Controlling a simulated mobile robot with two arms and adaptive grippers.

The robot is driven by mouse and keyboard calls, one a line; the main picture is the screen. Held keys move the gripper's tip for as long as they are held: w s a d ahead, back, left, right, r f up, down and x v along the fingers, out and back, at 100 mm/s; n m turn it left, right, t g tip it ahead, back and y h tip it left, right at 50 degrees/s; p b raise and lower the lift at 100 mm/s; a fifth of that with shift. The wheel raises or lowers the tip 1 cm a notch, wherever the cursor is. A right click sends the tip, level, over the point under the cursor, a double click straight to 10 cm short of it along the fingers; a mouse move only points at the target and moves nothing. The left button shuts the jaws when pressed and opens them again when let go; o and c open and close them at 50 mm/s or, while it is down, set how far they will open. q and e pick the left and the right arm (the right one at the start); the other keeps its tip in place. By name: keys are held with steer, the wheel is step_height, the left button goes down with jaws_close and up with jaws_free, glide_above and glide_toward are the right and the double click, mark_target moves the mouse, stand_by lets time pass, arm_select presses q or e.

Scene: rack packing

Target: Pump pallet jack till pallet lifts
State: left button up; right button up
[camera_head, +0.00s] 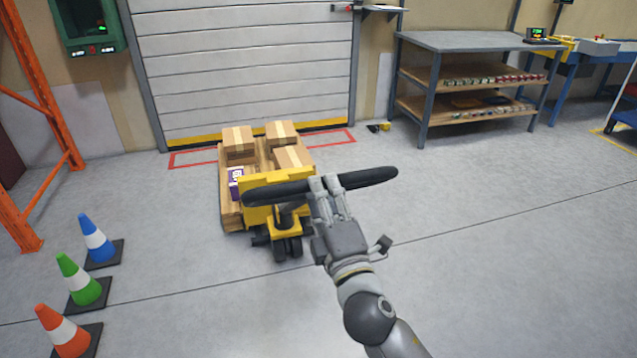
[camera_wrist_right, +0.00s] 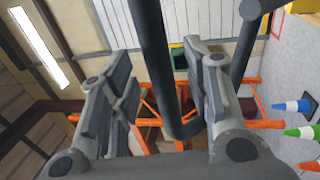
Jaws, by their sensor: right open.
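The yellow pallet jack (camera_head: 258,214) stands left of centre in the head view, its wheels on the floor. Its black handle bar (camera_head: 370,178) spreads left and right above its body. The wooden pallet (camera_head: 229,205) lies behind the jack, carrying several cardboard boxes (camera_head: 237,142) and a purple box (camera_head: 236,182). My right gripper (camera_head: 326,184) is at the right half of the handle. In the right wrist view the black handle (camera_wrist_right: 158,60) passes between the open fingers, with gaps on both sides. The pallet's underside and the jack's forks are hidden. My left gripper is out of view.
Blue, green and orange cones (camera_head: 84,280) stand at the left, near an orange rack frame (camera_head: 40,110). A closed shutter door (camera_head: 245,65) is behind the pallet. A shelved bench (camera_head: 470,42) stands back right. The floor at the right is clear.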

steer(key=shift+x, duration=1.65)
jaws_close()
